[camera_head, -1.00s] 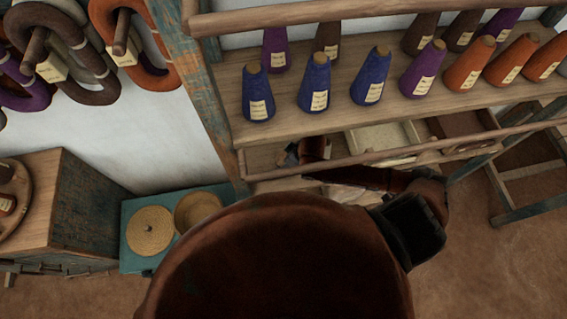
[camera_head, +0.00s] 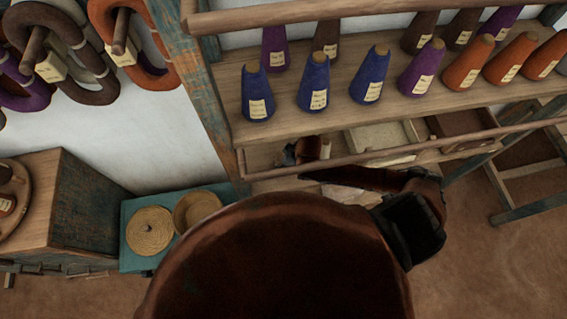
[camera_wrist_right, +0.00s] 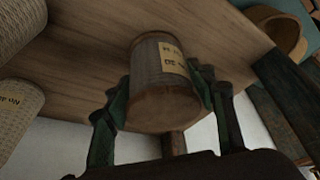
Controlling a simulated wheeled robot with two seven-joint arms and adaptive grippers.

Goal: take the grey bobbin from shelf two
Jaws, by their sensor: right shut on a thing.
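The grey bobbin (camera_wrist_right: 150,65) shows in the right wrist view, with a pale label and a brown wooden end facing the camera. My right gripper (camera_wrist_right: 165,92) has its green-black fingers on either side of it and is shut on it. A wooden shelf board (camera_wrist_right: 90,70) lies behind the bobbin; I cannot tell whether they touch. In the head view my right arm bends around to the lower shelf (camera_head: 262,160), where the gripper (camera_head: 290,154) is small, dark and partly hidden behind the front rail. The bobbin cannot be made out there. My left gripper is not in view.
Several labelled yarn cones (camera_head: 316,82) stand on the shelf above. A front rail (camera_head: 380,152) crosses before the lower shelf, which holds shallow trays (camera_head: 382,137). Pale woven spools (camera_wrist_right: 18,112) lie left in the wrist view. A teal box with round baskets (camera_head: 150,230) stands left.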

